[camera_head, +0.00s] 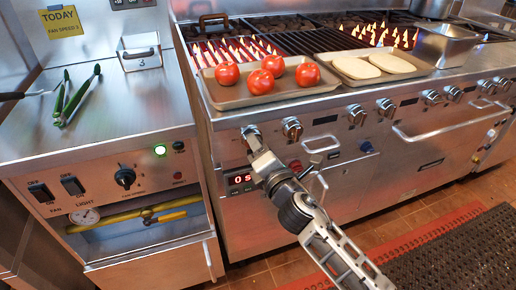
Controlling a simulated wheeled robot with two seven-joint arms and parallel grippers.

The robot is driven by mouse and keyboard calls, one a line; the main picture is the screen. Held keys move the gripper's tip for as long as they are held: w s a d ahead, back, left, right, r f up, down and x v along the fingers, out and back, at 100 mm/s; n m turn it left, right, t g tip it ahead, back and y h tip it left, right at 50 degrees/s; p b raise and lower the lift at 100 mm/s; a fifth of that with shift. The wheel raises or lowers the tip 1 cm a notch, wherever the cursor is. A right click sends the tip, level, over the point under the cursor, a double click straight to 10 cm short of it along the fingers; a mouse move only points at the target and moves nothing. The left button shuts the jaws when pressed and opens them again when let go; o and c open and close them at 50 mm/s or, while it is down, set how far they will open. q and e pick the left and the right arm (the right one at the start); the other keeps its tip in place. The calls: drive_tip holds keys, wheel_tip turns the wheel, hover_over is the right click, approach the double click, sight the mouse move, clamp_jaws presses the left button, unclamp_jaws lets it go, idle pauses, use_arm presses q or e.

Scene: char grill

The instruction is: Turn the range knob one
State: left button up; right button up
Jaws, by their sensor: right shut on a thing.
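The range front carries a row of silver knobs. My right gripper (254,143) reaches in from the lower right and is shut on the leftmost range knob (249,131), which is mostly hidden behind the fingers. How far this knob is turned cannot be seen. The second range knob (292,128) stands free just to the right of the gripper. My left gripper is not in view.
Oven handles (321,145) stick out close right of my gripper. Green tongs (75,97) lie on the counter.

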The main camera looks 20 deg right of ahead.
drive_tip(key=shift+f+m+h+b, duration=0.2)
drive_tip(key=shift+m+h+b, duration=0.05)
drive_tip(key=shift+m, duration=2)
drive_tip(key=shift+f+m+h+b, duration=0.15)
drive_tip(key=shift+m+h+b, duration=0.1)
drive_tip(key=shift+m, duration=2)
drive_tip(key=o, duration=1)
drive_tip(key=shift+c, duration=0.2)
drive_tip(key=shift+r, duration=0.1)
drive_tip(key=shift+s, duration=0.1)
